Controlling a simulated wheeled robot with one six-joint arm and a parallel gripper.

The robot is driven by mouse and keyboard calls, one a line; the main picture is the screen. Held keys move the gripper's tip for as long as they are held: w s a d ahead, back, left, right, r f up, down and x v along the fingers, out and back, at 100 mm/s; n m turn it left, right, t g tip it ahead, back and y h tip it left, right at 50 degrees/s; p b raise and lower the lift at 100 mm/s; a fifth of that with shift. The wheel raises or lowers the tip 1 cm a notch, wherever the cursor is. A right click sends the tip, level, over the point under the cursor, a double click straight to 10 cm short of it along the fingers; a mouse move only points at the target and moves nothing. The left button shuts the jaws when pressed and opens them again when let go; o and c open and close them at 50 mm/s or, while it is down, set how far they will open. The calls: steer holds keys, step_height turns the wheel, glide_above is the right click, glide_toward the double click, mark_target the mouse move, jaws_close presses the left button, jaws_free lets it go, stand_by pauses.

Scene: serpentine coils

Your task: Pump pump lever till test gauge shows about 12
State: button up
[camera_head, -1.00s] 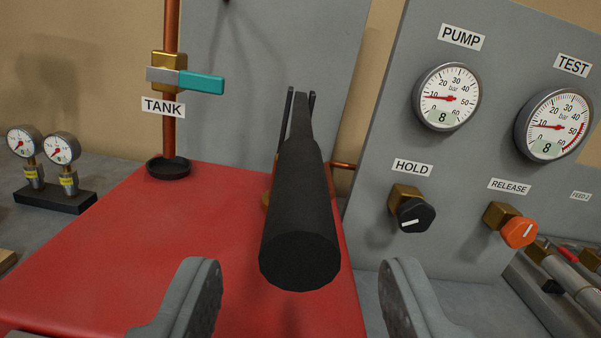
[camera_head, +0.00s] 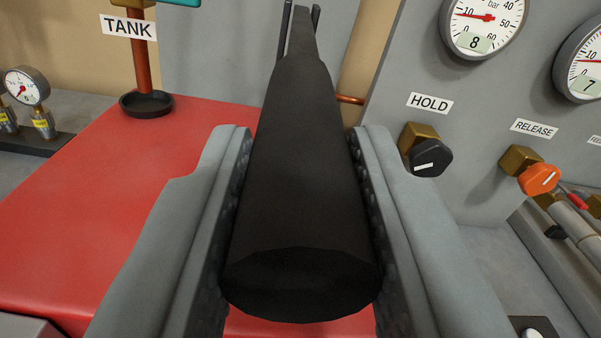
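The pump lever (camera_head: 300,170) is a thick black handle that points towards me in the middle of the view. Its thinner shaft runs away to the top. My gripper (camera_head: 301,150) has one grey finger on each side of the handle, with the dark pads against it, and looks shut on it. The test gauge (camera_head: 584,65) is cut off at the right edge, and its display reads 7. The pump gauge (camera_head: 482,22) is cut off at the top, and its display reads 8.
The black HOLD knob (camera_head: 431,158) and orange RELEASE knob (camera_head: 539,179) stick out of the grey panel on the right. A red surface (camera_head: 90,220) lies below the lever.

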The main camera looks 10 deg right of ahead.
steer(key=shift+r, duration=0.6)
jaws_close()
steer(key=w+r+g, duration=0.3)
steer(key=r+g, duration=0.2)
steer(key=r, duration=0.7)
steer(key=shift+w+r, duration=0.15)
steer(key=shift+r, duration=0.05)
steer(key=shift+d, duration=0.1)
steer(key=o, duration=1.1)
jaws_free()
steer(key=shift+c, duration=0.2)
steer(key=v, duration=1.7)
steer(key=shift+r, duration=0.4)
steer(key=shift+d, duration=0.1)
